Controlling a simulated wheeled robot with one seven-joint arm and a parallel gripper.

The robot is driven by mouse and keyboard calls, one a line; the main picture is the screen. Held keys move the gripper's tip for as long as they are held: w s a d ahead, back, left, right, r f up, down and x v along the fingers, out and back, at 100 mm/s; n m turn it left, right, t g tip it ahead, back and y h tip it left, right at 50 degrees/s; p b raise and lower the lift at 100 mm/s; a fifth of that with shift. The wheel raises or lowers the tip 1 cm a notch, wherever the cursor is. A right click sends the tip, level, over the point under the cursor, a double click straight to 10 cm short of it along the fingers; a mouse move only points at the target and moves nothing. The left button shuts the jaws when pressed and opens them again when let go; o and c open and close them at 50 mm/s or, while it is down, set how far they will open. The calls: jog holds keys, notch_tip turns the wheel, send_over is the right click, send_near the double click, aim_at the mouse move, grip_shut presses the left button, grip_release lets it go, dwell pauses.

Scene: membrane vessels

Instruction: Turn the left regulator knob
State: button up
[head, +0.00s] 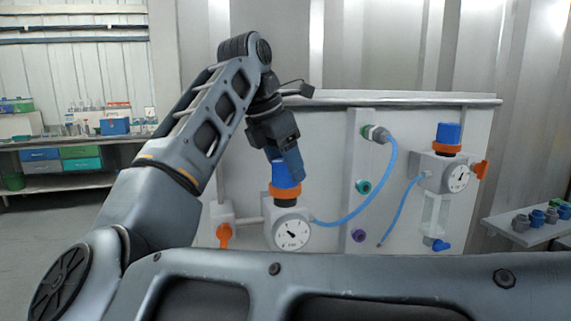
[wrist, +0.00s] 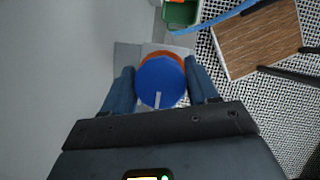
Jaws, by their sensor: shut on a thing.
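The left regulator has a blue knob (head: 284,176) above an orange collar (head: 284,194) and a white round gauge (head: 292,234) with a dark needle. My gripper (head: 290,162) comes down on this knob from above and is shut on it, hiding part of its top. In the wrist view the round blue knob (wrist: 161,82) sits between the two fingers of my gripper (wrist: 161,90), with a pale line on its face. The orange collar shows behind it.
A second regulator with a blue knob (head: 447,134) is at the right of the panel (head: 335,150). A blue hose (head: 385,180) runs from the left regulator to a port. An orange valve handle (head: 224,234) is close at the left. A side shelf (head: 530,228) holds small parts.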

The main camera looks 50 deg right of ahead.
jog(key=shift+c, duration=0.6)
jog(key=m+b, duration=0.1)
jog(key=b, duration=0.1)
jog(key=shift+f+m+g+b, duration=0.25)
jog(key=shift+m+g+b, duration=0.05)
jog(key=shift+m+b, duration=0.1)
jog(key=shift+r+m+g+y+b, duration=0.35)
jog(key=shift+m+b, duration=0.2)
jog(key=shift+m, duration=0.35)
jog(key=o, duration=1)
jog(key=shift+f, duration=0.1)
jog(key=shift+a, duration=0.1)
jog(key=v, duration=0.8)
jog(key=shift+b, duration=0.4)
jog(key=shift+f, duration=0.1)
